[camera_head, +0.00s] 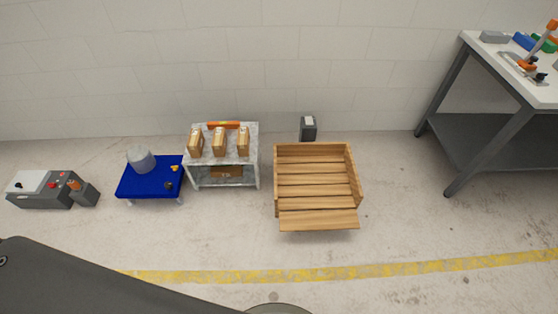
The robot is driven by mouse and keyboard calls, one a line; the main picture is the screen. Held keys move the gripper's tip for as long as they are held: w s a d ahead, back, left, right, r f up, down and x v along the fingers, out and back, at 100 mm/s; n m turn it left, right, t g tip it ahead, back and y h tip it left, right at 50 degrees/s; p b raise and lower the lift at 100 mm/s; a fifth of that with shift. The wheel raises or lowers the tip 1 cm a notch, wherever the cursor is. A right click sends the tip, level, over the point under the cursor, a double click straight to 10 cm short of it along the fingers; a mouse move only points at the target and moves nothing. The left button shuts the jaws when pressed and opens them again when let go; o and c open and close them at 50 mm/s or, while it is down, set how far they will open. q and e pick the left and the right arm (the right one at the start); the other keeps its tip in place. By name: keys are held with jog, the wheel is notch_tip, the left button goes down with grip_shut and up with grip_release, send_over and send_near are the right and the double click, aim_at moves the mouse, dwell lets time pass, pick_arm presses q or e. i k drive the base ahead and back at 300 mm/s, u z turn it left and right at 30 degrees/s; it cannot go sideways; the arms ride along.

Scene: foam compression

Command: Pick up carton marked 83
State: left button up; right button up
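Three small brown cartons stand in a row on the grey-white shelf table (253,158): a left carton (195,144), a middle carton (219,143) and a right carton (243,143). Another brown carton (226,172) sits on the lower level of the table. It bears a dark mark, too small to read for certain. I cannot tell which carton is marked 83. Neither of my grippers is in view.
A wooden slatted crate (318,186) stands on the floor right of the table. A blue low table (135,184) with a grey dome (141,159) is to the left, beside a control box (45,188). A workbench (500,72) is at the right. The floor in front is clear.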

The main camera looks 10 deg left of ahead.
aim_at(219, 145)
jog(key=u, duration=1.5)
jog(key=i, duration=0.7)
jog(key=z, duration=0.45)
